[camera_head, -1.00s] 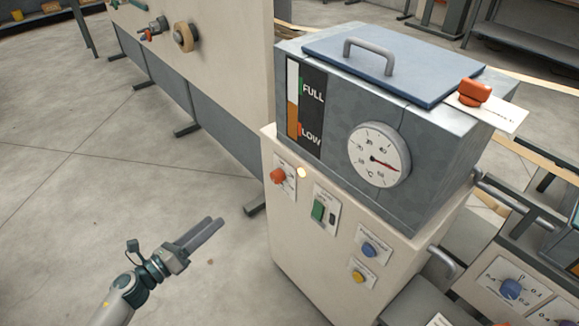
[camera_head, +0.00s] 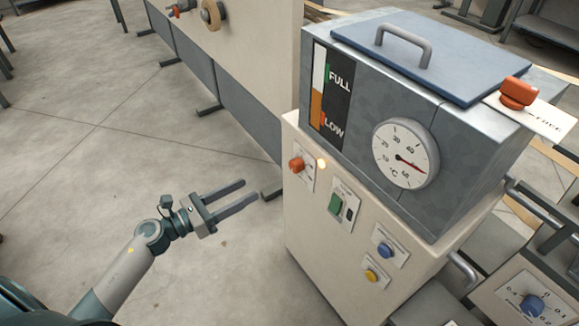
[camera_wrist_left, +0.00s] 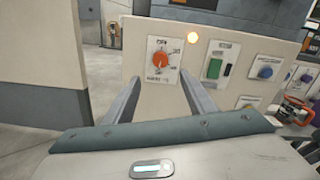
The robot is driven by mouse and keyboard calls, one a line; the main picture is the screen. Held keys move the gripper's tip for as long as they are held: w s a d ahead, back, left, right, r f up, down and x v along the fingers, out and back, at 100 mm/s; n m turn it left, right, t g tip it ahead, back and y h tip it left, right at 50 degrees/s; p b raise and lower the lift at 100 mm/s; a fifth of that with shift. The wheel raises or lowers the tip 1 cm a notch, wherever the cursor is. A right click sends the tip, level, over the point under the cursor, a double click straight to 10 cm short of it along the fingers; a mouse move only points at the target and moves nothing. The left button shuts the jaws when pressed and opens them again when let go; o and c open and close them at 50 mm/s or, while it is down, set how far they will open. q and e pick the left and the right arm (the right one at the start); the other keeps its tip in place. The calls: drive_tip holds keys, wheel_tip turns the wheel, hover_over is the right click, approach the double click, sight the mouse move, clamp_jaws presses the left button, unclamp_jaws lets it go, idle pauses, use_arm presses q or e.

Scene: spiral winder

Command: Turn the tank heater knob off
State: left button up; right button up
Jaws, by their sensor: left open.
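The orange-red heater knob (camera_head: 296,164) sits on a white label plate at the upper left of the cream cabinet front (camera_head: 318,215). It also shows in the left wrist view (camera_wrist_left: 160,61), between my fingers and beyond their tips. A lit orange lamp (camera_head: 322,163) is just right of it. My left gripper (camera_head: 250,193) is open and empty, left of the cabinet and apart from the knob. The grey tank (camera_head: 365,95) above carries a round dial (camera_head: 405,153) and a FULL/LOW level gauge (camera_head: 330,100). My right gripper is out of view.
Right of the knob are a green switch (camera_head: 336,204), a blue knob (camera_head: 385,251) and a yellow button (camera_head: 371,275). Another orange-red knob (camera_head: 518,92) sits by the tank lid (camera_head: 430,55). Open floor (camera_head: 120,150) lies left of the cabinet.

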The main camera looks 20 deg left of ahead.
sight(292, 166)
use_arm(q)
drive_tip(key=p+x, duration=0.2)
drive_tip(key=x, duration=1.2)
drive_tip(key=shift+x, duration=0.8)
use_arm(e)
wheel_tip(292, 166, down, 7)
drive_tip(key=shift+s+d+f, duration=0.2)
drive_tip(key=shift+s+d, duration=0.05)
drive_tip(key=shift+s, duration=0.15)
use_arm(q)
drive_tip(key=c, duration=1)
